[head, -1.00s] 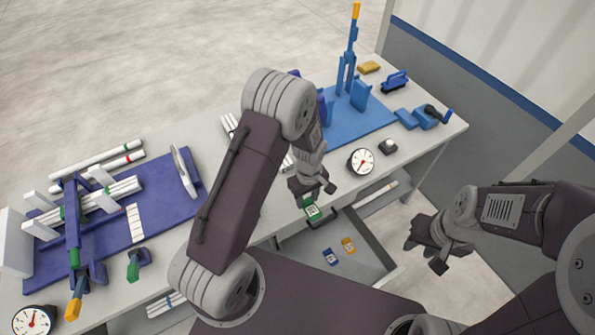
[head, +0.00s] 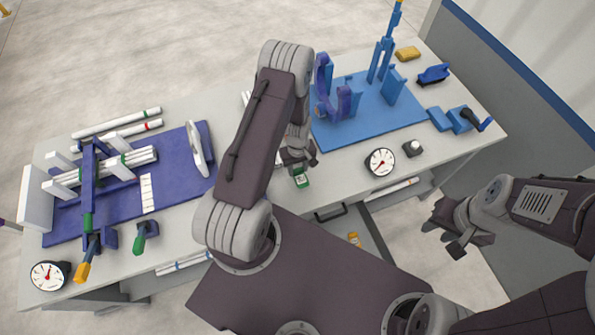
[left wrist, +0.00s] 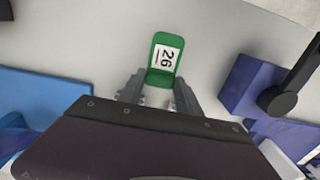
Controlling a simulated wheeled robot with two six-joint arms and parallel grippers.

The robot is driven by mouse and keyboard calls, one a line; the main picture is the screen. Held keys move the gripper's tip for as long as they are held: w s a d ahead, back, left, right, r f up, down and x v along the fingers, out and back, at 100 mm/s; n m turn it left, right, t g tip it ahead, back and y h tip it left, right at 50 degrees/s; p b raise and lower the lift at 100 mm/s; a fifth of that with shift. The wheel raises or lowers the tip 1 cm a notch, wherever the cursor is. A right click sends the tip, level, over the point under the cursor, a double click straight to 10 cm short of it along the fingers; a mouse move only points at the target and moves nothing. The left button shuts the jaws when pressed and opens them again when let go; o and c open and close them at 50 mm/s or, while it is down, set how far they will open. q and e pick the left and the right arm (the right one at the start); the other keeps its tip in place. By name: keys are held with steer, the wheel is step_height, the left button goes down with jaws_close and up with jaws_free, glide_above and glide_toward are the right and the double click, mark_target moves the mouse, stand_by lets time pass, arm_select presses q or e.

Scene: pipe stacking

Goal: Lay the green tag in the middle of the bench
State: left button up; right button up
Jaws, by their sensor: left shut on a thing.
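The green tag (head: 302,181) has a white label. In the left wrist view the tag (left wrist: 165,58) shows the number 26 and sits between the fingertips. My left gripper (head: 298,168) is shut on the tag's near end, over the front middle part of the grey bench (head: 262,185). The left gripper also shows in the left wrist view (left wrist: 158,88). I cannot tell whether the tag touches the bench top. My right gripper (head: 446,234) hangs off the bench at the right, empty, its fingers apart.
A purple fixture board (head: 180,170) with white pipes lies on the left. A blue board (head: 365,125) with upright parts lies on the right, with a dial gauge (head: 380,162) in front. An open drawer (head: 372,240) below the bench holds an orange tag (head: 354,239).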

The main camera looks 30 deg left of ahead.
mark_target(297, 171)
arm_select(q)
steer(key=shift+s, duration=0.4)
step_height(297, 171, down, 4)
steer(key=shift+w+r+p, duration=0.1)
steer(key=shift+p, duration=0.4)
steer(key=shift+w+a, duration=0.1)
steer(key=shift+w, duration=0.05)
steer(key=shift+f+b, duration=0.25)
steer(key=shift+b, duration=0.05)
steer(key=o, duration=1.1)
steer(key=shift+s+r, duration=0.1)
steer(key=shift+s, duration=0.1)
steer(key=shift+o, duration=1.1)
steer(key=shift+w, duration=0.1)
